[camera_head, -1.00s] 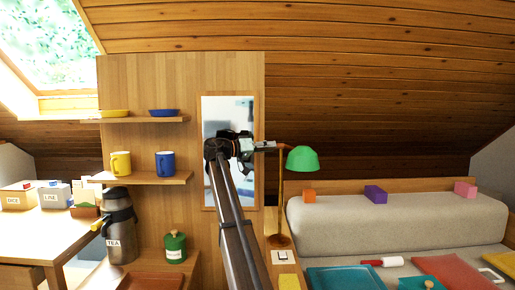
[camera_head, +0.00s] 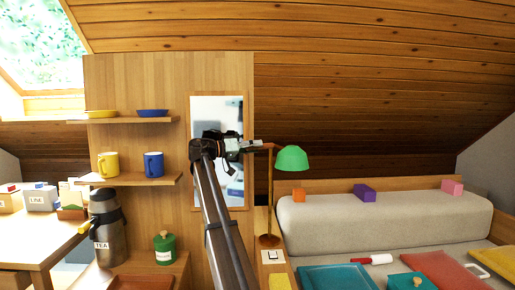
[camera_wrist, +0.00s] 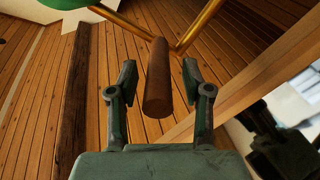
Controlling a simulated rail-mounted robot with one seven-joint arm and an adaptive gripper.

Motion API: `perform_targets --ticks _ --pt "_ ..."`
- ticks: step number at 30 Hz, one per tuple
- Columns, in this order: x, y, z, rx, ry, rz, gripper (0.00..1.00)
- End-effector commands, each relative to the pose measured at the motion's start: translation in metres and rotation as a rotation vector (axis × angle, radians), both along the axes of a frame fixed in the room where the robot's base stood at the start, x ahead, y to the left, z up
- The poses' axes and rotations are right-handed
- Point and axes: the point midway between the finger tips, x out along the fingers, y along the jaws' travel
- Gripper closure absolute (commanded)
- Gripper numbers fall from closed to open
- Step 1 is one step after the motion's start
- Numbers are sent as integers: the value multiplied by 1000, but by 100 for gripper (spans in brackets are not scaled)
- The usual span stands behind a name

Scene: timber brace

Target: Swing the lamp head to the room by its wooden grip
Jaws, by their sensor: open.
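The lamp has a green head (camera_head: 293,158), a brass-coloured stem (camera_head: 270,195) and a round brown base (camera_head: 269,240). Its head points right, over the sofa side. In the wrist view, part of the green head (camera_wrist: 65,3) shows at the top left. The wooden grip (camera_wrist: 157,80) is a brown rod that reaches from the brass arms toward my gripper. My gripper (camera_wrist: 157,75) is open, with one finger on each side of the grip and a visible gap on both sides. In the head view, my gripper (camera_head: 257,146) is at the lamp's top left.
A mirror (camera_head: 217,110) on the wooden panel is close behind my arm. Shelves with a yellow mug (camera_head: 108,165) and a blue mug (camera_head: 153,164) are at left. A grey sofa (camera_head: 390,222) with small blocks on its back is at right. A switch (camera_head: 272,256) lies below the lamp.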

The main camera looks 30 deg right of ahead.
Motion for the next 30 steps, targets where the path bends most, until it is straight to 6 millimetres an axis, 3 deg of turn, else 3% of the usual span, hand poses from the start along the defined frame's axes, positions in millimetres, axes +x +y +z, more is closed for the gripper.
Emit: perform_targets --ticks 9,15,21,30 --pt "8 61 0 -1 0 3 50" --pt "11 90 1 -1 0 2 50" --pt "12 102 1 -1 0 1 50" --pt "12 103 1 -1 0 1 50"
